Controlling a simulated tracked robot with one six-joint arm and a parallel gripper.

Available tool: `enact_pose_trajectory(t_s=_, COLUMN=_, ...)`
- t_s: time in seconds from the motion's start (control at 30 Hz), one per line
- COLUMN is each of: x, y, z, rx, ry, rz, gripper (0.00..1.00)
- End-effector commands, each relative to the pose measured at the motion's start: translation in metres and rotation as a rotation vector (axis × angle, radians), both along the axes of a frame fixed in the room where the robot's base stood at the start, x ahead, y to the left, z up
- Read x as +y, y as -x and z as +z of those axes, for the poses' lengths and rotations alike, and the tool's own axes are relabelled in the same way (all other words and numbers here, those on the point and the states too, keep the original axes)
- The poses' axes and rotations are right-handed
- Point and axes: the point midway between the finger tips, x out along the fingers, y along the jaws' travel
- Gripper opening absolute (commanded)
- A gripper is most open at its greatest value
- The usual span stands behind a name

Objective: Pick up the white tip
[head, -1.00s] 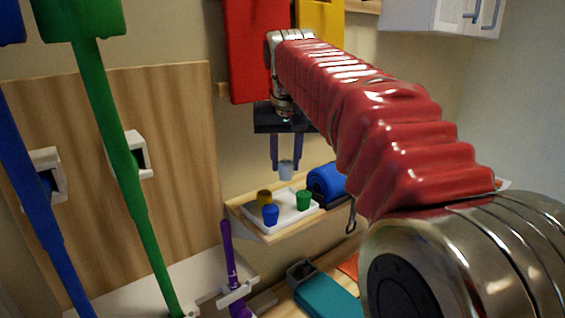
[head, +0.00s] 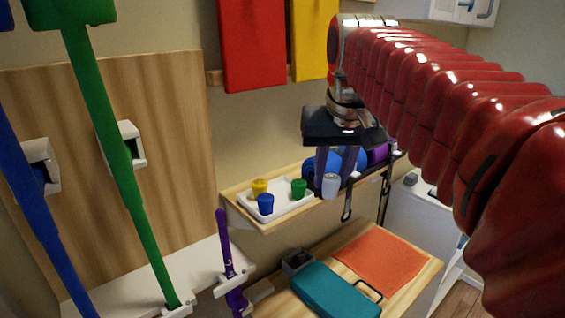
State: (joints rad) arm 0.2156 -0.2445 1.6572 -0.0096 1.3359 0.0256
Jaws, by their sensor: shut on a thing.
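The white tip (head: 331,185) is a small pale cup-shaped piece. It is held between the fingertips of my gripper (head: 332,178), which is shut on it. My gripper points down in front of the right part of the wooden shelf (head: 268,222), and the tip looks raised clear of the tray. The white tray (head: 287,209) on the shelf holds a yellow tip (head: 260,187), a blue tip (head: 265,204) and a green tip (head: 299,188).
Blue and purple rolls (head: 376,155) lie on the shelf behind my gripper. Straps with metal clips (head: 347,205) hang off its front edge. Green and blue poles (head: 112,140) stand at left.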

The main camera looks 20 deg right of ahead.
Motion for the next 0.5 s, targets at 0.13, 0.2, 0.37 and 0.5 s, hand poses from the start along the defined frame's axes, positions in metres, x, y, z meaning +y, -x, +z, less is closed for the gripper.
enact_pose_trajectory(t_s=0.13, x=-0.008, y=0.019, z=0.0, rx=-0.001, ry=0.0, rz=-0.002, gripper=0.05)
enact_pose_trajectory(t_s=0.2, x=-0.01, y=0.024, z=0.0, rx=-0.001, ry=0.0, rz=-0.002, gripper=0.05)
enact_pose_trajectory(t_s=0.37, x=-0.012, y=0.029, z=0.0, rx=0.0, ry=0.0, rz=0.0, gripper=0.05)
enact_pose_trajectory(t_s=0.5, x=-0.012, y=0.03, z=0.0, rx=0.0, ry=0.0, rz=0.001, gripper=0.05)
